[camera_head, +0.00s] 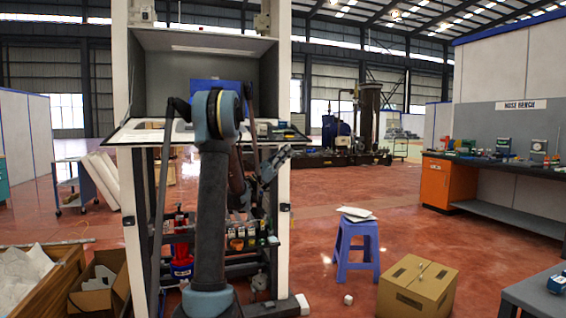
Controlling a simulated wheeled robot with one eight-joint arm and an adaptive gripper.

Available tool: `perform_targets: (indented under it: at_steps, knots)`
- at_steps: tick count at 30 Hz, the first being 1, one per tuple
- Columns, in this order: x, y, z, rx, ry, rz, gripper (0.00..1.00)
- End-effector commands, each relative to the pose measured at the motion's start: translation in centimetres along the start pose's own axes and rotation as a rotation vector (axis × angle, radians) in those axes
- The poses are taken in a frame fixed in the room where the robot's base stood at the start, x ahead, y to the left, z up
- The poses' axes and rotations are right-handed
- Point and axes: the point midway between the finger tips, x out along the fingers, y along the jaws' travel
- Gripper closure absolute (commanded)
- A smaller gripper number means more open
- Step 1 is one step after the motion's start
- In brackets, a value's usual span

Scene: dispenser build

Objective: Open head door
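The dispenser is a tall white-framed cabinet (119,70) standing straight ahead. Its head, the upper grey compartment (155,75), shows its interior, with a blue panel (203,84) inside. A flat framed panel (130,136) juts out at the compartment's lower edge, roughly level. It looks like the head door folded down, but my arm covers its middle. My gripper (282,158) is small and dark, in front of the cabinet's right side, just below the panel's right end. I see no object in it; whether its fingers are apart or together is unclear.
Below the panel, the cabinet holds shelves of small parts and a red-and-blue container (181,262). A blue stool (357,245) and a cardboard box (417,287) stand to the right. A wooden crate (65,280) and an open carton (98,285) stand at left. Floor beyond the stool is clear.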

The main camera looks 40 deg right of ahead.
Motion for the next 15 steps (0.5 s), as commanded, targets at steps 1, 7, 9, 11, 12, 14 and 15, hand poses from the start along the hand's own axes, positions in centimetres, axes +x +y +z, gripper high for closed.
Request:
perform_targets:
  at_steps: [1,7,9,11,12,14,15]
  knots:
    - [0.5,0.0,0.6,-0.009,-0.001,0.011,1.0]
    - [2.4,-0.1,2.5,-0.051,-0.001,0.053,1.0]
    - [3.1,-0.1,3.2,-0.066,-0.001,0.068,1.0]
    - [3.7,-0.1,3.8,-0.079,-0.001,0.081,1.0]
    - [4.1,-0.1,4.1,-0.087,-0.001,0.089,1.0]
    - [4.7,-0.1,4.7,-0.1,-0.001,0.101,1.0]
    - [5.1,-0.1,5.1,-0.109,0.0,0.11,1.0]
